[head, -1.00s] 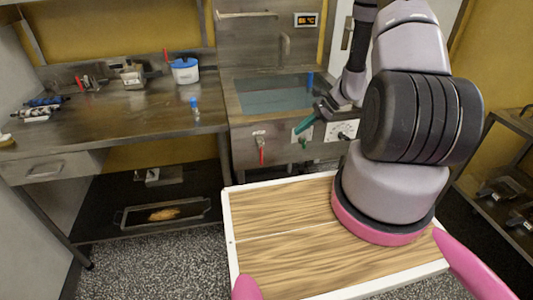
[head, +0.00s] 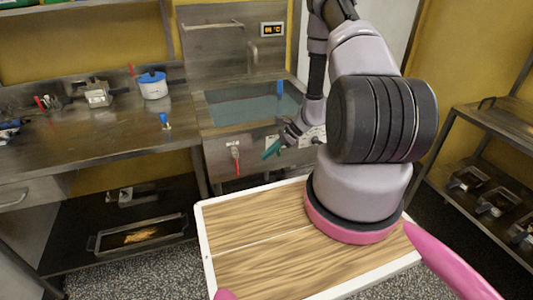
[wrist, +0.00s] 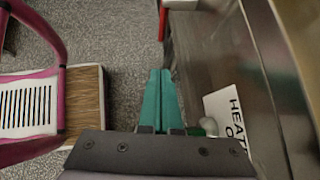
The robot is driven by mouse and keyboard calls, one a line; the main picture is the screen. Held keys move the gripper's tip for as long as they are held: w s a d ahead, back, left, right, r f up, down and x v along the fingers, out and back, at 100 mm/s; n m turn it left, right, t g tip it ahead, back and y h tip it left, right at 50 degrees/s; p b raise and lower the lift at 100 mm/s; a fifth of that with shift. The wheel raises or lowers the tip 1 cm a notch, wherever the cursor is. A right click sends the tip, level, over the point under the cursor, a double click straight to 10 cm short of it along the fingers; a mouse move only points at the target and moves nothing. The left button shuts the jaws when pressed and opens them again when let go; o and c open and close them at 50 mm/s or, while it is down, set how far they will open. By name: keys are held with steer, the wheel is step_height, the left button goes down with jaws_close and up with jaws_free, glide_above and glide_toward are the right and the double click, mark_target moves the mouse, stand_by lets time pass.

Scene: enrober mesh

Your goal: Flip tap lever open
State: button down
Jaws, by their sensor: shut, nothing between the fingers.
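A tap with a red lever (head: 236,155) hangs on the front panel below the water tank (head: 250,104); the lever points down. The red lever also shows at the top of the wrist view (wrist: 162,22). My gripper (head: 265,156) has teal fingers, shut and empty, in front of the panel to the right of the red lever. In the wrist view the fingers (wrist: 160,74) lie side by side, pointing towards the red lever and apart from it. A grey knob with a green part (wrist: 208,126) sits on the panel just right of the fingers. In the head view my gripper largely hides it.
A white label reading "HEAT" (wrist: 228,112) is on the panel. A steel counter (head: 110,135) with a blue-lidded pot (head: 152,86) stands to the left. A shelf rack (head: 500,125) stands at the right. Speckled floor lies below the panel.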

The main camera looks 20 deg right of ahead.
mark_target(236, 162)
steer(key=shift+w+a+f, duration=0.25)
steer(key=shift+a+f, duration=0.5)
steer(key=shift+a, duration=0.65)
steer(key=shift+w+a+f, duration=0.3)
steer(key=shift+a+f, duration=0.5)
steer(key=shift+a, duration=0.6)
steer(key=shift+w+a+f, duration=0.25)
steer(key=shift+a+f, duration=0.5)
steer(key=shift+a, duration=0.65)
